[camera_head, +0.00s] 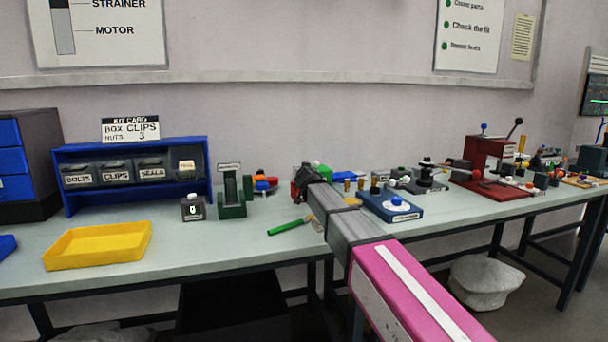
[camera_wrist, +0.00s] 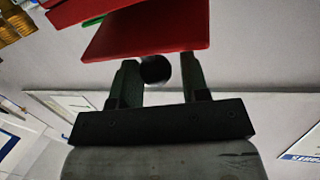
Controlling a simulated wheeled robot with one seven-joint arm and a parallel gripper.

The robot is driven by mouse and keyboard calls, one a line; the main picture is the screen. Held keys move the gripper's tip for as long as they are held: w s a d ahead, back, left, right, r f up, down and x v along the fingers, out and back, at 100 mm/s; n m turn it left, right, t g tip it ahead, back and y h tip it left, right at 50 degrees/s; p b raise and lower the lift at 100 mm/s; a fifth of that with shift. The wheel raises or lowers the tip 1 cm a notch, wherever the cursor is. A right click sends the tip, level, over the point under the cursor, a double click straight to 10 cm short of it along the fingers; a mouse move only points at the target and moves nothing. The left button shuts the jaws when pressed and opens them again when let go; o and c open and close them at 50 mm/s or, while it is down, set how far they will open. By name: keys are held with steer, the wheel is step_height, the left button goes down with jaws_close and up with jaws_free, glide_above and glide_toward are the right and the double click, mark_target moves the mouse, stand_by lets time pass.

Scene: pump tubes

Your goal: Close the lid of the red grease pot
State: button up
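In the wrist view, a red flat panel (camera_wrist: 145,32), which looks like the lid of the red grease pot, lies just beyond my gripper (camera_wrist: 157,72). Its fingers are apart, with a dark round knob (camera_wrist: 154,69) between them and gaps on both sides. I cannot tell whether the fingertips touch the panel. Another red part, perhaps the pot body (camera_wrist: 85,8), shows at the top edge. In the head view, a red piece (camera_head: 296,194) shows beside the dark end of my arm; most of the pot and my fingertips are hidden there.
A green pen-like rod (camera_head: 289,227) lies in front on the bench. A green stand (camera_head: 233,205) and a small dark box (camera_head: 193,210) stand left. A blue tray-like base (camera_head: 388,208) stands close on the right. A yellow tray (camera_head: 97,262) is far left.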

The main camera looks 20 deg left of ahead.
steer(key=v, duration=1)
steer(key=shift+s+d, duration=0.2)
steer(key=shift+s, duration=0.15)
steer(key=shift+s, duration=0.1)
